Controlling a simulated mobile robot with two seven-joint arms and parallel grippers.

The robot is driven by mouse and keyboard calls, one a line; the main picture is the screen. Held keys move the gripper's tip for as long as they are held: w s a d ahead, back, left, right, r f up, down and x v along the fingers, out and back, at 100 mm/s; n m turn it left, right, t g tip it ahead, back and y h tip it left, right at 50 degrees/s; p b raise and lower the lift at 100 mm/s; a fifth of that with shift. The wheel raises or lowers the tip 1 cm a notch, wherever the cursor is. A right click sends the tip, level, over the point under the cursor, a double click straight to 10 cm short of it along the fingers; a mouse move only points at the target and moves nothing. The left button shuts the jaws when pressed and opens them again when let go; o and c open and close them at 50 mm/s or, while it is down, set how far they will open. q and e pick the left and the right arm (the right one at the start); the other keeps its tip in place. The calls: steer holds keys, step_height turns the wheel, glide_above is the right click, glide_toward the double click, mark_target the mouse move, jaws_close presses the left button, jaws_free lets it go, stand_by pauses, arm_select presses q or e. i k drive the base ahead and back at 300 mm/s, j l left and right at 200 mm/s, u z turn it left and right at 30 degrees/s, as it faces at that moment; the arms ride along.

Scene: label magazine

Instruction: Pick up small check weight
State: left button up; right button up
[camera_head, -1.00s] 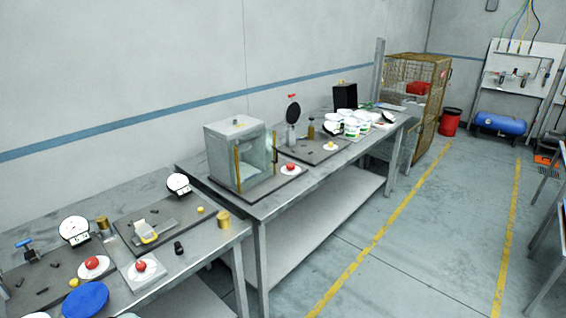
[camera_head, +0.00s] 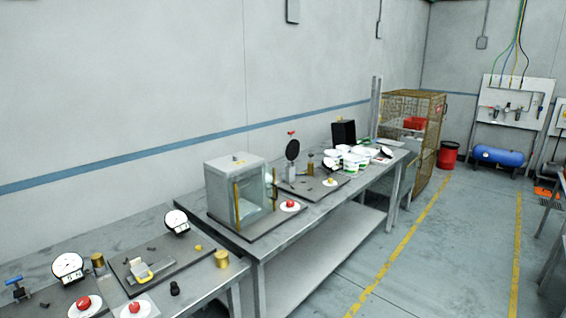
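I cannot tell for certain which item is the small check weight. Two candidates are on the near left bench: a brass cylinder (camera_head: 221,259) near its right end and a small black knobbed piece (camera_head: 174,288) near its front edge. Another brass cylinder (camera_head: 97,261) stands beside a white dial gauge (camera_head: 68,267). All stand free, with nothing holding them. Neither of my grippers is in view.
The near bench (camera_head: 205,281) also holds a dark plate with a second dial (camera_head: 176,221) and red buttons (camera_head: 134,307). A glass-fronted box (camera_head: 236,190) and white tubs (camera_head: 350,162) stand on the far bench. The floor (camera_head: 400,270) to the right is clear.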

mark_target(97, 261)
steer(key=u, duration=1.55)
